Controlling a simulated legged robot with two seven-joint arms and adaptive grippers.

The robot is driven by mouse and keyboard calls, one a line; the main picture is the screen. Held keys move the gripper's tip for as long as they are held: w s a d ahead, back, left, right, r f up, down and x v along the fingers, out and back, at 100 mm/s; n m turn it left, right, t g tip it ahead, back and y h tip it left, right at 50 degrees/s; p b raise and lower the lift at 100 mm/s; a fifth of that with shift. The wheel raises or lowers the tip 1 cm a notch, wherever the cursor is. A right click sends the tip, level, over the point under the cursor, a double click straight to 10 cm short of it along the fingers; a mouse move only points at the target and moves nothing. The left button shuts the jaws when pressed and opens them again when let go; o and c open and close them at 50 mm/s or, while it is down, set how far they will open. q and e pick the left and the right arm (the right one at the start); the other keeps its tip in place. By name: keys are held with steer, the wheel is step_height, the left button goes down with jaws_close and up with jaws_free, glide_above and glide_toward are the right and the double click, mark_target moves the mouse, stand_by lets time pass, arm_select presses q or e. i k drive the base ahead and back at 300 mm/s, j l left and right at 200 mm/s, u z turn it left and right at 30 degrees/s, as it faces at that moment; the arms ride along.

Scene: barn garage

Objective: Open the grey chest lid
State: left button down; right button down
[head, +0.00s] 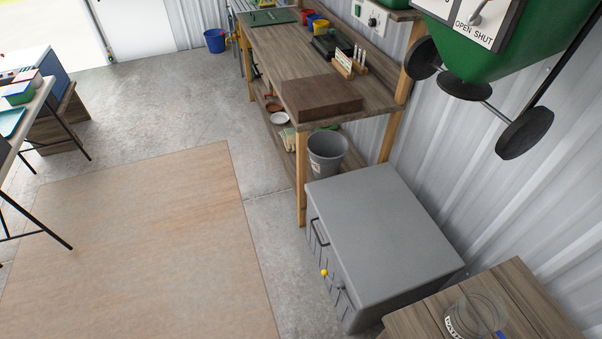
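The grey chest (380,235) stands on the concrete floor at the lower right, against the corrugated wall. Its flat lid appears closed. Its front side faces left and has a dark bar handle (319,234) near the far end. A small yellow ball-shaped knob (324,272) and a small dark fitting (342,288) show on the front nearer to me. Neither of my grippers is in the head view.
A wooden workbench (300,58) stands beyond the chest, with a grey bucket (327,152) by its near end. A wooden table (515,290) with a glass jar (475,314) adjoins the chest's near side. A brown mat (140,250) lies on open floor to the left.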

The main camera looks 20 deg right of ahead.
mark_target(386, 246)
steer(key=i+j+z, duration=0.15)
steer(key=z, duration=1.3)
